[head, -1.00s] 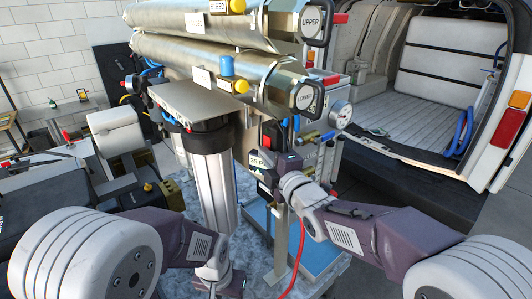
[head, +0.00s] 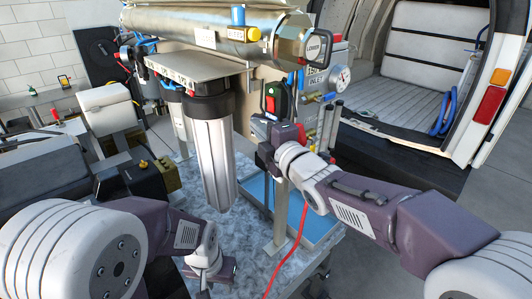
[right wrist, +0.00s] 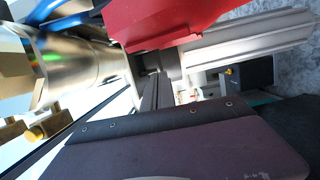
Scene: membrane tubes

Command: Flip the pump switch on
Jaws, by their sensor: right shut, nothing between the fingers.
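The pump switch (head: 271,102) is a red rocker in a black housing on the panel below the lower steel tube. Its on or off position cannot be told. My right gripper (head: 264,155) is shut and empty, below the switch and apart from it in the head view. In the right wrist view the dark fingers (right wrist: 152,88) reach toward the steel tube and filter housing, and I cannot make out the switch there. My left gripper (head: 214,278) hangs low at the bottom of the head view, far from the switch; its jaws are unclear.
The steel tube marked LOWER (head: 225,28) runs above the switch. A silver filter housing (head: 213,150) hangs left of my right gripper. A pressure gauge (head: 340,77) and valves sit right of the switch. A red cable (head: 292,255) hangs below. An open van (head: 420,80) stands behind.

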